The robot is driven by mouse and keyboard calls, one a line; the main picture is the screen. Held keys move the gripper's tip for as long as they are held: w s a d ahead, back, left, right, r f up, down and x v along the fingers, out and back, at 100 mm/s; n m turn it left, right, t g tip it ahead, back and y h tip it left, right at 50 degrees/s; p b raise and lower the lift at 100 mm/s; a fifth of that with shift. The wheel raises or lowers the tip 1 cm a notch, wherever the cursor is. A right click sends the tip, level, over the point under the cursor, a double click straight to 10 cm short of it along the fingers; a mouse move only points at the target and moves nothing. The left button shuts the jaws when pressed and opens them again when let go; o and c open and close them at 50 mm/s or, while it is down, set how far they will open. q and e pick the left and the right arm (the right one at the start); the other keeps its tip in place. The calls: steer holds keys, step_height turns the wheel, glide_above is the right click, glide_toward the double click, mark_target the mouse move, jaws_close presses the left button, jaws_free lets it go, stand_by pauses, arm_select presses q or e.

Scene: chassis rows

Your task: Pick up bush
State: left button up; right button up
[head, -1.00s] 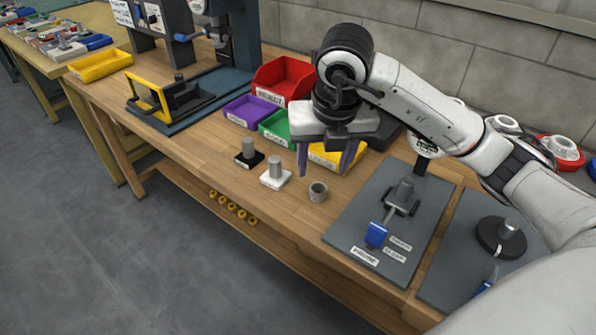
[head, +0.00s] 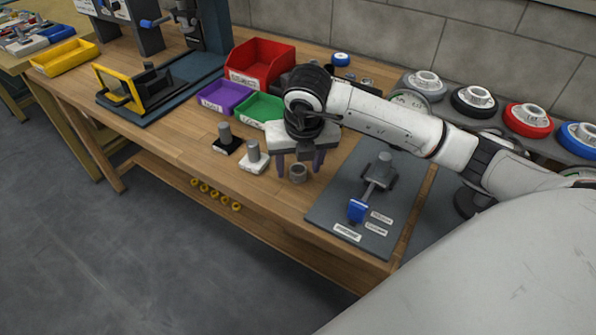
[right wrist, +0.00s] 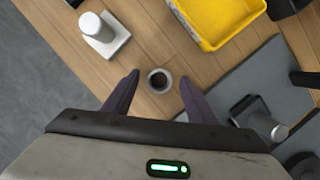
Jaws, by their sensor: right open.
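The bush (head: 298,172) is a short grey-brown ring with a dark bore, standing upright on the wooden bench. In the right wrist view the bush (right wrist: 159,80) sits between and a little beyond the two fingertips, with wood showing on both sides. My right gripper (head: 301,168) is open and points down over it. The gripper (right wrist: 158,82) also shows in the right wrist view, its purple-grey fingers apart and empty. Whether the fingertips are level with the bush is hard to tell. My left gripper is not in view.
A white block with a grey post (head: 253,158) stands just left of the bush, with a black one (head: 226,139) beyond it. A dark fixture plate (head: 339,215) with a blue-handled clamp lies to the right.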

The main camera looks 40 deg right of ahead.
steer(key=shift+c, duration=0.4)
steer(key=c, duration=1.1)
steer(key=shift+c, duration=0.2)
steer(key=shift+r, duration=0.15)
